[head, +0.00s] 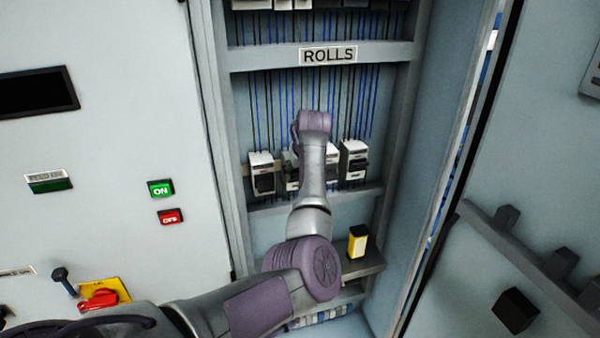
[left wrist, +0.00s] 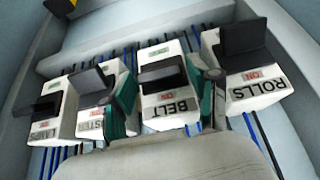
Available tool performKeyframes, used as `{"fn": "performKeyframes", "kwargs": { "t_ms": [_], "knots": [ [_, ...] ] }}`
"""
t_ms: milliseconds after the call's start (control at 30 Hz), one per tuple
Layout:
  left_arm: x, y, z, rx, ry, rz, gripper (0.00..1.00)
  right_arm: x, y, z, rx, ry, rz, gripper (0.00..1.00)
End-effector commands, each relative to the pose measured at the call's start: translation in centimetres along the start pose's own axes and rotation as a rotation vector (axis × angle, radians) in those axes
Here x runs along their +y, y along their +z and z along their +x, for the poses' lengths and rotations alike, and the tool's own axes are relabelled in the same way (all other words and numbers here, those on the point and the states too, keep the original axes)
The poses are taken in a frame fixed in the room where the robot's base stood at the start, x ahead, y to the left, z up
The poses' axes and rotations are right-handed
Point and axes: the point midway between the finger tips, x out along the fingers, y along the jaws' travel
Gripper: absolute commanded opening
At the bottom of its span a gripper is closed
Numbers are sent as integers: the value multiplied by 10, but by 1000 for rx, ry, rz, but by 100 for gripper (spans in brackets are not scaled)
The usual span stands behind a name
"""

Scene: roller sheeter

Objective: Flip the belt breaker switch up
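The belt breaker (left wrist: 170,105) is a white block with a BELT label, upside down in the left wrist view, and a black switch lever (left wrist: 160,77). A green mark shows above the lever and a red mark below it in that picture. My left gripper (left wrist: 167,92) has its dark and teal fingers apart, one on each side of the belt breaker. I cannot tell whether they touch it. In the head view my left arm hides the gripper and most of the belt breaker. My right gripper is not in view.
The ROLLS breaker (left wrist: 255,80) and two more breakers (left wrist: 95,110) (left wrist: 48,115) stand close by in the row. A shelf beam with a ROLLS sign (head: 328,55) crosses above, and the cabinet's side wall (head: 440,130) is at right. A yellow-and-black block (head: 357,242) sits lower.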

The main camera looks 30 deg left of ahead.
Motion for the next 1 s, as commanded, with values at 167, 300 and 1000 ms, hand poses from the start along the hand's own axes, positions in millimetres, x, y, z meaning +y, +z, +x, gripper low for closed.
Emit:
{"fn": "performKeyframes", "kwargs": {
  "t_ms": [167, 300, 1000],
  "knots": [
    [0, 0, 0, 0, 0, 0, 73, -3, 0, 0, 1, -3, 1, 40],
    [0, 0, 0, 0, 0, 0, 73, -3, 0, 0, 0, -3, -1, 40],
    [0, -1, -110, 2, 1, -1, 73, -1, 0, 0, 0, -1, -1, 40]
  ]
}}
